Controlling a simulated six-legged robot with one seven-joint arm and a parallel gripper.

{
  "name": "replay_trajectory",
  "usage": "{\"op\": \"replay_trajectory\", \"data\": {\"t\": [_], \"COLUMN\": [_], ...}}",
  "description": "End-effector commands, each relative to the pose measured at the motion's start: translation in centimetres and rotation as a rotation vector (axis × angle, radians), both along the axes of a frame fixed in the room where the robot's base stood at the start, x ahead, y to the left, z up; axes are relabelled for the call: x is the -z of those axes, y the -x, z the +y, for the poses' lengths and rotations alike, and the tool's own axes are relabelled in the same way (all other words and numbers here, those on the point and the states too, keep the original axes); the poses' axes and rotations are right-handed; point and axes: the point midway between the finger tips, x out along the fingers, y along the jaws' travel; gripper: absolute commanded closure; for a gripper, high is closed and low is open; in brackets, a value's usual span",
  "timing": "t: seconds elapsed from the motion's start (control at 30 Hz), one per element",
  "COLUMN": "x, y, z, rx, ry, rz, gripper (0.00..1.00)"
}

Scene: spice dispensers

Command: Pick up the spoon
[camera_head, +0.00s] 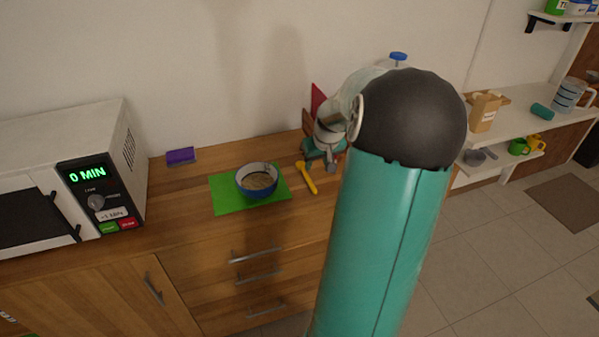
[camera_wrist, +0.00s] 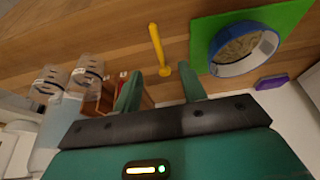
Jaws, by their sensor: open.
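A yellow spoon (camera_head: 306,176) lies on the wooden counter to the right of the green mat in the head view. In the wrist view the spoon (camera_wrist: 158,47) lies beyond my open fingers, with one end near the gap between the fingertips. My gripper (camera_wrist: 160,88) is open and empty, its two green fingers apart. In the head view my gripper (camera_head: 322,160) is over the counter, close to the spoon's far end, and partly hidden by my arm. I cannot tell its exact height above the spoon.
A blue bowl (camera_head: 243,190) with grainy contents stands on a green mat (camera_head: 226,203) left of the spoon. A purple sponge-like block (camera_head: 181,156) and a microwave (camera_head: 118,150) are farther left. Clear dispensers (camera_wrist: 87,72) and reddish items stand close to my gripper.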

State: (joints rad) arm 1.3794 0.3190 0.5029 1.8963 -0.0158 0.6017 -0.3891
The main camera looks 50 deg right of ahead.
Motion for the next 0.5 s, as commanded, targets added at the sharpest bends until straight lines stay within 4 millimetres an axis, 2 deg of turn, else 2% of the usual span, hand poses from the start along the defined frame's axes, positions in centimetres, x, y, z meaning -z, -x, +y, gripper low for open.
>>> {"op": "replay_trajectory", "data": {"t": [0.17,0.5], "x": [1.6,7.3], "y": [-0.1,-2.3], "z": [-1.2,-2.5], "rx": [0.010,0.008], "ry": [-0.005,-0.005], "rz": [-0.008,-0.006], "gripper": [0.58,0.58]}}
